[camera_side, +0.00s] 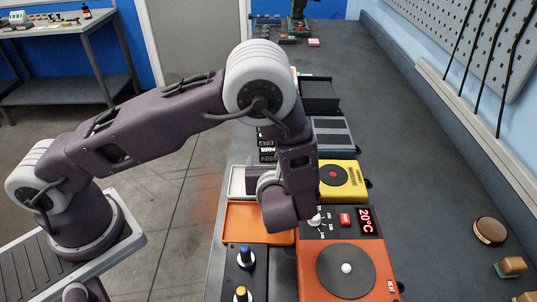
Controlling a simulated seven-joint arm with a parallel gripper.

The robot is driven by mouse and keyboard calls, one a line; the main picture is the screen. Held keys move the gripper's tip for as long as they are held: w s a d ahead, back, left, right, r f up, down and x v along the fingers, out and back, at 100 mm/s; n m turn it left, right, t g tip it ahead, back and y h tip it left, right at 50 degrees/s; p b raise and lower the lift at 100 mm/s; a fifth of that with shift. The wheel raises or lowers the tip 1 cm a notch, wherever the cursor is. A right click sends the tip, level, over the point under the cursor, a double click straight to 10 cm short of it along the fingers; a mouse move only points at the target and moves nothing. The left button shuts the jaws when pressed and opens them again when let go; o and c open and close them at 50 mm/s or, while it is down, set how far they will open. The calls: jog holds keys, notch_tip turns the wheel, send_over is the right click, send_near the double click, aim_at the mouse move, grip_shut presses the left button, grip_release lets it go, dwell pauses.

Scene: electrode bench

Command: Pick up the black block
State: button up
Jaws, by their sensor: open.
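My arm reaches in from the left and bends down over the bench, with its wrist above the white and orange trays. The jaws of my gripper are hidden behind the wrist, and I see nothing held. I cannot make out a separate black block for certain. The wrist covers part of the white tray (236,181) and its surroundings, so a block there could be hidden.
An orange tray (233,226) lies below the white one. An orange hotplate unit (372,251) showing 20°C stands right of the wrist, very near it. A yellow unit (354,174) and a black open tray (321,104) stand farther back.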

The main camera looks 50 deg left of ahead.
aim_at(269, 155)
jog(key=x, duration=0.4)
jog(key=shift+w+a+f, duration=0.15)
jog(key=shift+w+a, duration=0.05)
jog(key=shift+w, duration=0.15)
grip_shut()
